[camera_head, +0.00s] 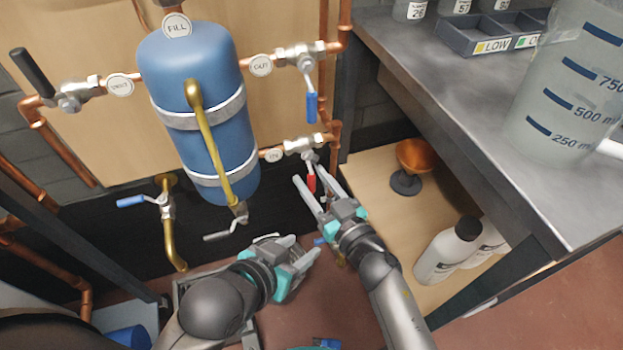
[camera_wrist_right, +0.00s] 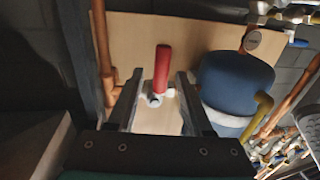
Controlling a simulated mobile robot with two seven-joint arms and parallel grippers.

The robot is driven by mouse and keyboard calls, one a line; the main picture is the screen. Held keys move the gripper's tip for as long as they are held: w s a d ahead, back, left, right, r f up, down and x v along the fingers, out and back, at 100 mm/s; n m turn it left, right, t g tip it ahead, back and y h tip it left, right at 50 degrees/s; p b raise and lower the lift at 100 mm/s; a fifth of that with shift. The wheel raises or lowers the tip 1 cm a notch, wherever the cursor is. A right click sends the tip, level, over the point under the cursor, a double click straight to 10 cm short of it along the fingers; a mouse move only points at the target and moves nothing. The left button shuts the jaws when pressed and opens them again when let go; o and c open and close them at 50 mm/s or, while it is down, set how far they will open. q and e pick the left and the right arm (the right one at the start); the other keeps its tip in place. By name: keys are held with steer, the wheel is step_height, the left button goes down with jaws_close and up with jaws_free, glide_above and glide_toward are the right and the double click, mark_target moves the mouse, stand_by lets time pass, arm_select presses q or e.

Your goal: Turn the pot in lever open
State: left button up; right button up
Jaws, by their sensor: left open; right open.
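A red lever (camera_head: 311,181) hangs from a metal valve (camera_head: 304,145) on the copper pipe at the lower right of the blue tank (camera_head: 205,100). The small round label (camera_head: 271,155) beside that valve is too small to read surely. My right gripper (camera_head: 309,177) is open, its fingertips on either side of the red lever in the head view. In the right wrist view the red lever (camera_wrist_right: 162,68) shows between and beyond the two open fingers; contact is not visible. My left gripper (camera_head: 303,250) is open and empty, lower down and left of my right gripper.
Another valve with a blue lever (camera_head: 311,106) sits above. A black-handled valve (camera_head: 34,73) and another blue lever (camera_head: 131,201) are at left. A grey workbench (camera_head: 450,90) stands at right, with an orange funnel (camera_head: 415,155) and white bottles (camera_head: 447,252) below its top.

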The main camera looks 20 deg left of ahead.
steer(key=shift+w+a, duration=0.35)
jaws_close()
stand_by(0.4)
stand_by(1.0)
